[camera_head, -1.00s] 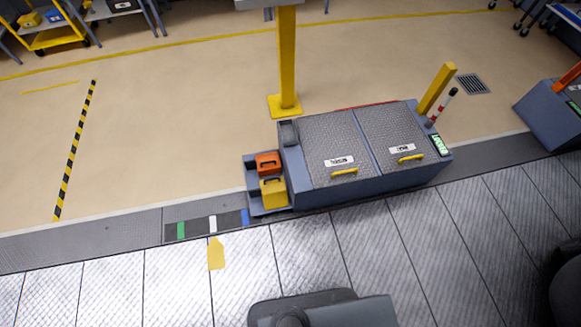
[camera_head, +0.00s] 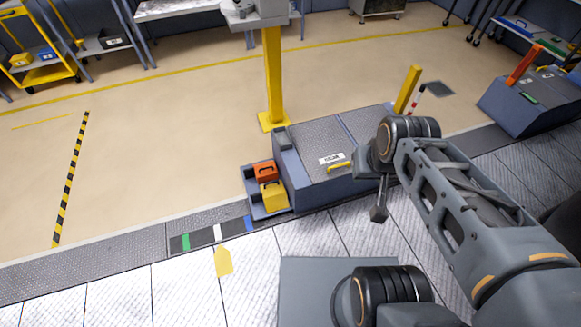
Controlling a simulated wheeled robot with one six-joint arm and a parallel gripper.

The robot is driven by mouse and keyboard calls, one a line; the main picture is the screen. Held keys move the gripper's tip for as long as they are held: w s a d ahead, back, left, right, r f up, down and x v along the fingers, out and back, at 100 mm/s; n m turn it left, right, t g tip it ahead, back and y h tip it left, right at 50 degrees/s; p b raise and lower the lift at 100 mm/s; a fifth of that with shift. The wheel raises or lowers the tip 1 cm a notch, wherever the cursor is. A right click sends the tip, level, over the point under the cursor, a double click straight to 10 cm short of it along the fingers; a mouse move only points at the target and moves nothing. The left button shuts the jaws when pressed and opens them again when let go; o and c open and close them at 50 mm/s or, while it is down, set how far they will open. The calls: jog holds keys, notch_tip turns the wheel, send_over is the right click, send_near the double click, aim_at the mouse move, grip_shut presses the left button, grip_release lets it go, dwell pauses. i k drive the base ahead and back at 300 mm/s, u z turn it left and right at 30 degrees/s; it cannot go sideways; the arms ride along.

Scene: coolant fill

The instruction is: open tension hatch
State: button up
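The grey-blue floor box (camera_head: 325,193) has two dark patterned hatch lids, both lying closed. The left lid (camera_head: 312,142) has a white label too small to read and a yellow handle (camera_head: 340,167) near its front edge. The right lid (camera_head: 358,124) shows only in part; my arm hides its handle and label. I cannot tell which lid is the tension hatch. My gripper (camera_head: 378,213) hangs down in front of the box, just right of and below the left handle, apparently apart from it. Its fingers are too small and dark to tell whether they are open.
An orange case (camera_head: 265,171) and a yellow case (camera_head: 273,195) sit on a step at the box's left end. A yellow post (camera_head: 273,75) stands behind the box, and a shorter yellow post (camera_head: 407,90) at its back right.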

aim_at(325, 150)
jog(key=u, duration=0.3)
jog(key=i, duration=1)
jog(key=u, duration=0.05)
